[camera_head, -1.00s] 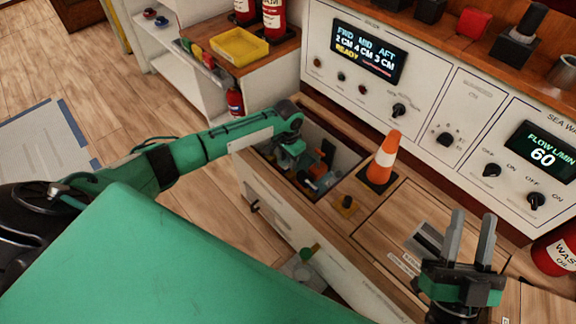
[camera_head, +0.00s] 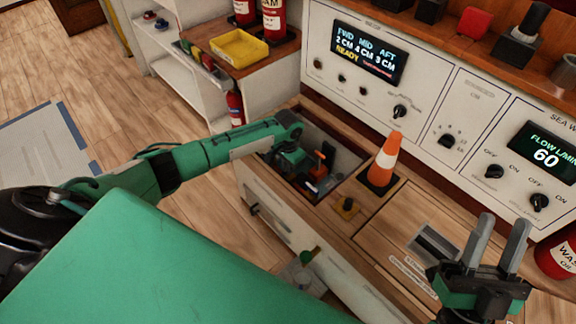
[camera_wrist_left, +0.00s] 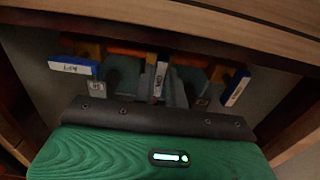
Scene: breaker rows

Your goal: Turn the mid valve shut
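The mid valve (camera_wrist_left: 158,78) shows in the left wrist view as a narrow white-labelled handle pointing towards the camera, between two other valve handles. The left one (camera_wrist_left: 75,67) has a blue edge and lies crosswise; the right one (camera_wrist_left: 237,88) is blue-edged and slanted. Orange parts show behind them. My left gripper (camera_wrist_left: 155,88) has its grey fingers apart on either side of the mid handle; contact cannot be made out. In the head view, my left gripper (camera_head: 292,160) is down in the open bay, partly hiding the valves. My right gripper (camera_head: 503,222) is open and empty above the counter.
The panel display (camera_head: 368,52) reads FWD 2, MID 4, AFT 3 CM and READY. Wooden bay edges (camera_wrist_left: 230,28) lie close around my left gripper.

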